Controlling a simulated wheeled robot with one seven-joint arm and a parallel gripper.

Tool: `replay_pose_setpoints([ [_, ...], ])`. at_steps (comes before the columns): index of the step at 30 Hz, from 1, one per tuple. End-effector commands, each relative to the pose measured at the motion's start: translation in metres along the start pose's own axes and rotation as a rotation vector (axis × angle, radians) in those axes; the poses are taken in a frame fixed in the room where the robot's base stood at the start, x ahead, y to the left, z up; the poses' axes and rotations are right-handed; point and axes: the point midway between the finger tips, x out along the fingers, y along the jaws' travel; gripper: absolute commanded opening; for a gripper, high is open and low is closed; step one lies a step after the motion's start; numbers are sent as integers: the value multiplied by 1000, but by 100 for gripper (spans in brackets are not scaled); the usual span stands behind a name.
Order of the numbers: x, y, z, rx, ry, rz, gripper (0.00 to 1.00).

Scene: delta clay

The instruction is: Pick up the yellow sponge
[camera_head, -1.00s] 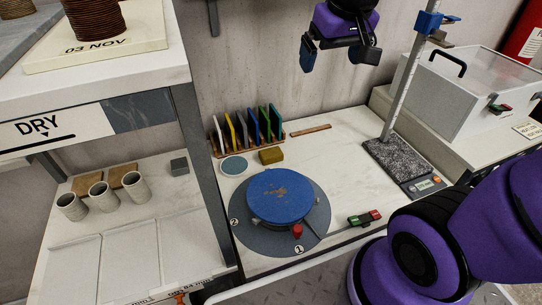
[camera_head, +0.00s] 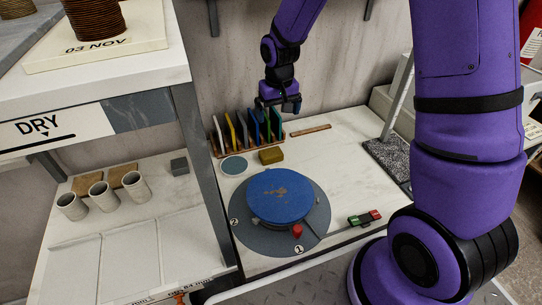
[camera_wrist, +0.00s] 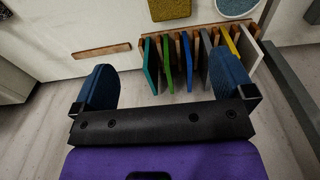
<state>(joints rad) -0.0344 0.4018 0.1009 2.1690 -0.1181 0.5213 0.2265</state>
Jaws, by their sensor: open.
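The yellow sponge (camera_head: 271,156) is a small mustard-coloured block lying on the white worktop, just in front of the rack of coloured slabs and right of a round pale-blue disc. In the wrist view the sponge (camera_wrist: 170,9) shows at the top edge, partly cut off. My gripper (camera_head: 280,105) is above the rack, behind and higher than the sponge, apart from it. In the wrist view my gripper (camera_wrist: 165,88) has its two blue fingers wide apart with nothing between them that it holds.
The rack (camera_head: 246,140) of upright coloured slabs stands by the wall, below my gripper. The round disc (camera_head: 233,166) lies left of the sponge. A blue-topped turntable (camera_head: 280,196) stands in front. A wooden strip (camera_head: 311,130) lies to the right, with clear worktop around it.

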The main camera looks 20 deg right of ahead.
Motion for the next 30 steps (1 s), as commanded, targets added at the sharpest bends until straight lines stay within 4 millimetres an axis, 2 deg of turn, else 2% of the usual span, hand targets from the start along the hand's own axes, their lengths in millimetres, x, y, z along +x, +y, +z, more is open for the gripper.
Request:
replay_pose_setpoints([
  [1, 16, -3, -2, -1, -17, -2, 100],
  [6, 51, -10, -9, -1, -45, -9, 100],
  [14, 75, -13, -10, 1, -59, -12, 100],
  [21, 109, -13, -8, 0, -59, -12, 100],
  [30, 129, -14, -7, 1, -58, -12, 100],
])
